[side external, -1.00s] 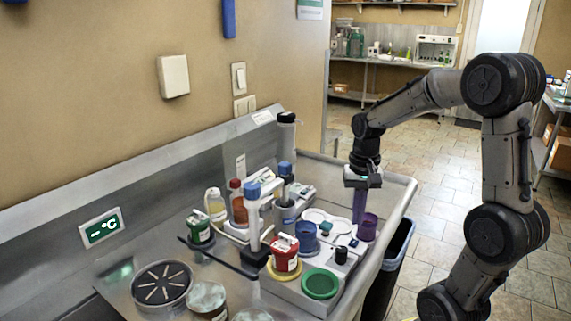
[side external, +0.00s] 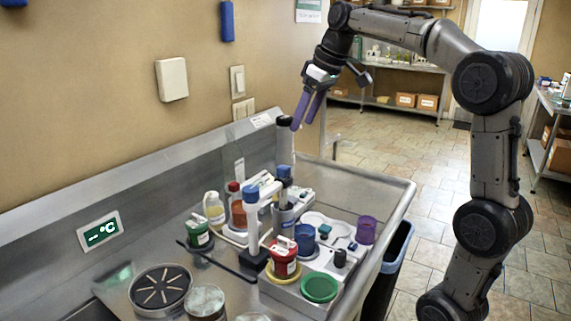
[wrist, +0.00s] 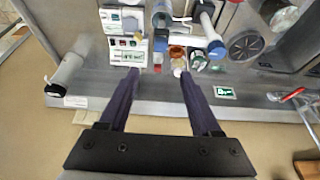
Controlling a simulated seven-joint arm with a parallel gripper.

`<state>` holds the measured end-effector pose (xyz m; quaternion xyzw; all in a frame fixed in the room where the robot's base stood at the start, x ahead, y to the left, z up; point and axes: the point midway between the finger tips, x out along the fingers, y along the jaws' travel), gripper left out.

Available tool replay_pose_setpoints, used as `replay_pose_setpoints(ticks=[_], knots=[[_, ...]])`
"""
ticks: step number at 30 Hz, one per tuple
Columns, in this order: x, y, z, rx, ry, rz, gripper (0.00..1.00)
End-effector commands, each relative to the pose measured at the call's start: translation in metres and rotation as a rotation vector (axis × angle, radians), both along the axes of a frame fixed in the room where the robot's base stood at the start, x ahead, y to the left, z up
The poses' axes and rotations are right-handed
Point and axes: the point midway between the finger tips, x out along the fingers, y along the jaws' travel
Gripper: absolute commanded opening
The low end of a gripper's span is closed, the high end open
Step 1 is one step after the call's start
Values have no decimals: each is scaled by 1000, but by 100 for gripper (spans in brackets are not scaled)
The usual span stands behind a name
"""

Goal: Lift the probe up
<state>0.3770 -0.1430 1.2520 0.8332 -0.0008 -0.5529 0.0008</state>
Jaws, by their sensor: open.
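I cannot tell for sure which thing is the probe. A white post with a blue cap (side external: 252,222) stands upright on a black base among the buckets. A second blue-capped piece (side external: 284,180) stands behind it by a grey holder. A tall cylinder with a dark top (side external: 285,148) stands at the back edge; it also shows at the left of the wrist view (wrist: 68,72). My gripper (side external: 304,122) is open and empty, high at the back near that cylinder's top. In the wrist view, its purple fingers (wrist: 159,73) are apart with nothing held between them.
A red bucket (side external: 285,264), blue cup (side external: 305,240), green-labelled jar (side external: 198,236) and purple cup (side external: 366,230) crowd the steel counter (side external: 365,190). A dark rod (side external: 215,258) lies across its front. The counter's back right is bare. A wall rises behind.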

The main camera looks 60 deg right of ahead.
Motion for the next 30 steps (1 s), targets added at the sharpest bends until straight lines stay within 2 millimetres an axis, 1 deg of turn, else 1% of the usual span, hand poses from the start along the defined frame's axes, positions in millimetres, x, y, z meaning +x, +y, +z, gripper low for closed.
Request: replay_pose_setpoints(ticks=[5, 15, 21, 25, 30], knots=[[7, 1, -20, 4, 9, 2, 65], [31, 1, -82, 4, 11, 0, 65], [44, 1, -111, 4, 9, -1, 65], [49, 1, -123, 4, 8, -1, 65], [52, 0, -129, 2, 6, -1, 65]])
